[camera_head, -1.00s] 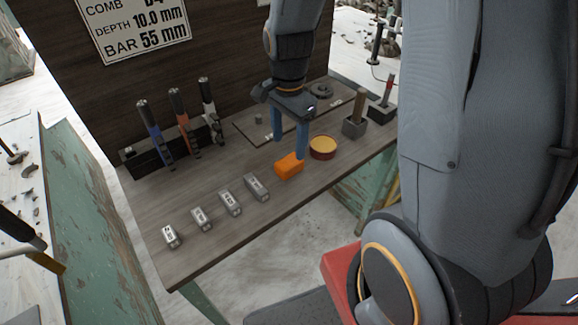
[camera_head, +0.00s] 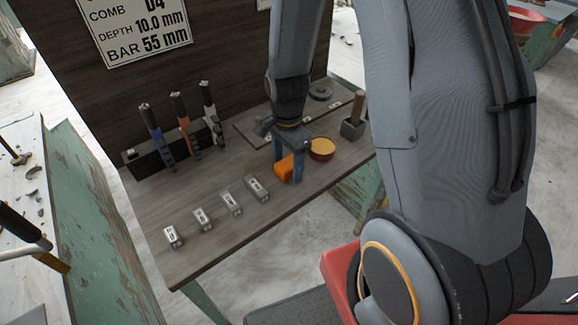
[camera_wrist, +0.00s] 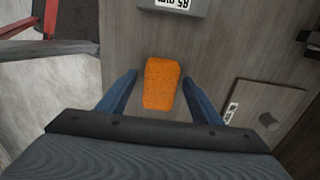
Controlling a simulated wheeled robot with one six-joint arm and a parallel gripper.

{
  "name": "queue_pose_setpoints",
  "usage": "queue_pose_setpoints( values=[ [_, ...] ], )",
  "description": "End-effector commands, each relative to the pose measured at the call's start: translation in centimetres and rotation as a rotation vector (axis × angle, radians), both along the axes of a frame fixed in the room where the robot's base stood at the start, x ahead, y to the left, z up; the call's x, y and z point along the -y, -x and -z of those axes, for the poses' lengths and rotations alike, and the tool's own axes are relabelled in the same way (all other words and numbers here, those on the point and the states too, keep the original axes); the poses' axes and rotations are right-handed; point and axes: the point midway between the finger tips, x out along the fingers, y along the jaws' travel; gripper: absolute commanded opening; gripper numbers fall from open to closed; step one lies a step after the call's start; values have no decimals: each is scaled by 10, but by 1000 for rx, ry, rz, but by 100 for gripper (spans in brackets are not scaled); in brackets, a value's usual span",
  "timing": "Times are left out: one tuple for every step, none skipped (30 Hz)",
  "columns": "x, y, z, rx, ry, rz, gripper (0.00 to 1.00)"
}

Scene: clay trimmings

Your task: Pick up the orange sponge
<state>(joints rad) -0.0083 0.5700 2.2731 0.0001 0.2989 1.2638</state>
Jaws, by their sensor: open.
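The orange sponge (camera_head: 284,168) lies on the wooden table, left of a round red-brown bowl (camera_head: 321,150) with a yellowish inside. My gripper (camera_head: 288,172) is low over the table with its blue fingers at the sponge in the head view. In the wrist view the sponge (camera_wrist: 161,84) lies between the two open fingers of my gripper (camera_wrist: 160,90), with a gap on each side. The fingers partly cover the sponge in the head view. I cannot tell whether a fingertip touches the table.
Several grey metal blocks (camera_head: 231,203) stand in a row left of the sponge. A rack (camera_head: 152,165) with upright tools is at the back left. A flat board (camera_head: 247,129) lies behind my gripper, and a block with a wooden handle (camera_head: 352,128) stands at the right. The front table strip is clear.

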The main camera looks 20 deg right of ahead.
Motion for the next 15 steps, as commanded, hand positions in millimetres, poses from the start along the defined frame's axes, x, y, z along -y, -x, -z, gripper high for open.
queue_pose_setpoints(
  values=[
    [0,0,0,0,0,0,59],
    [0,0,0,1,0,0,59],
    [0,0,0,1,0,0,59],
    [0,0,0,1,0,0,59],
    [0,0,0,1,0,0,59],
    [0,0,0,1,0,0,58],
    [0,0,0,1,0,0,53],
    [0,0,0,1,0,0,48],
    [0,0,0,1,0,0,41],
    [0,0,0,1,0,0,36],
    [0,0,0,0,0,0,31],
    [0,0,0,0,0,0,24],
    [0,0,0,0,0,0,19],
    [0,0,0,0,0,0,15],
    [0,0,0,0,0,0,12]
  ],
)
